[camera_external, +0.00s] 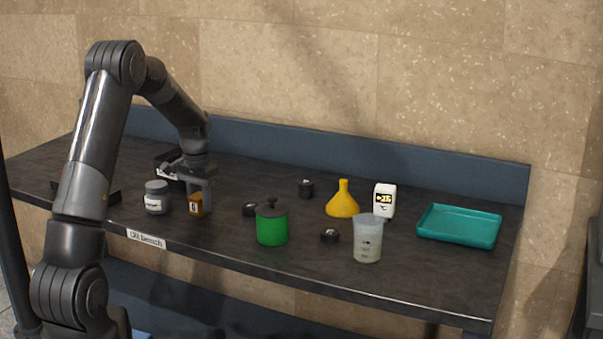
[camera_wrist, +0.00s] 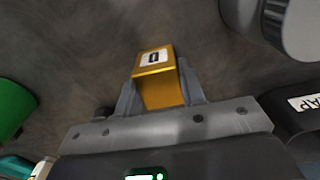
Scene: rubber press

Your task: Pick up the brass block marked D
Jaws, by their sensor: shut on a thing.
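The brass block marked D (camera_wrist: 161,88) is between the two fingers of my gripper (camera_wrist: 158,94) in the wrist view. Its top face carries a white label with a dark D and faces the camera. In the external view the brass block (camera_external: 195,205) shows below my gripper (camera_external: 201,192), at the left part of the bench. The fingers are shut on its sides. I cannot tell whether its underside touches the bench.
A grey jar (camera_external: 156,198) stands close left of the block. A dark bin (camera_external: 168,163) is behind. To the right are a green jar (camera_external: 272,228), small dark pieces (camera_external: 305,189), a yellow funnel (camera_external: 343,203), a white meter (camera_external: 385,197), a beaker (camera_external: 367,243) and a teal tray (camera_external: 458,239).

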